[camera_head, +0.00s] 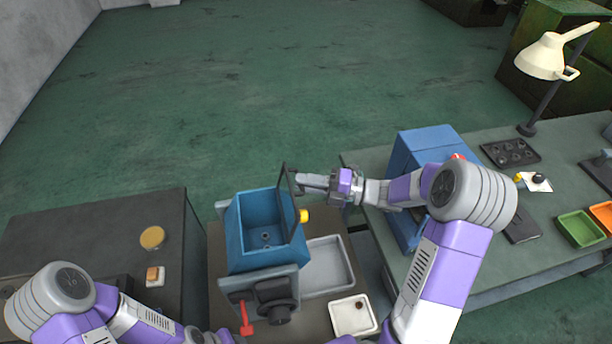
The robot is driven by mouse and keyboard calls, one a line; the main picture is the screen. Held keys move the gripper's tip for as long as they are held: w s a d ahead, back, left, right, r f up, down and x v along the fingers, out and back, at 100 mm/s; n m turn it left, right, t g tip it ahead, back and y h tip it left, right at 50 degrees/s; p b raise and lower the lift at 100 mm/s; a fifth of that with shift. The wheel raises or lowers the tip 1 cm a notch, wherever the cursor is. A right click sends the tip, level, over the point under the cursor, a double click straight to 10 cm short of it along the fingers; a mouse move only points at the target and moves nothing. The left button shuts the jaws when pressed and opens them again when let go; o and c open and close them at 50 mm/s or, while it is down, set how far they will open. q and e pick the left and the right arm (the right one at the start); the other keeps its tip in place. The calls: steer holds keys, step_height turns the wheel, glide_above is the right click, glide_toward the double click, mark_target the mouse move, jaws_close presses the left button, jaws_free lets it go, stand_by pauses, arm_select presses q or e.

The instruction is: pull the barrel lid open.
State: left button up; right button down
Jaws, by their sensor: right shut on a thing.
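The barrel is an open-topped blue box (240,254) on a machine at the lower middle of the head view. I see down to its floor, where there is a small round fitting. The barrel lid (286,190) looks like a thin dark panel, seen nearly edge-on, standing steeply at the box's right side. A yellow knob (304,216) shows beside it. My right gripper (301,181) reaches in from the right and is shut on the lid near its upper end. The exact grip point is too small to tell. My left arm shows at the lower left; its gripper is not visible.
A grey tray (328,268) and a white dish (353,315) lie right of the barrel. A red lever (246,320) is in front. A blue machine (432,143) stands on the right-hand bench (465,258). A dark cabinet (90,230) is at left. Green floor behind is clear.

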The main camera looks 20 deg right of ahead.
steer(key=shift+d+f+t+y, duration=0.3)
steer(key=shift+f+t, duration=0.05)
steer(key=shift+t, duration=0.05)
steer(key=c, duration=1.2)
jaws_free()
steer(key=shift+o, duration=0.2)
steer(key=v, duration=0.7)
steer(key=shift+s+d, duration=0.15)
steer(key=shift+d, duration=0.1)
steer(key=shift+f, duration=0.1)
steer(key=shift+s, duration=0.1)
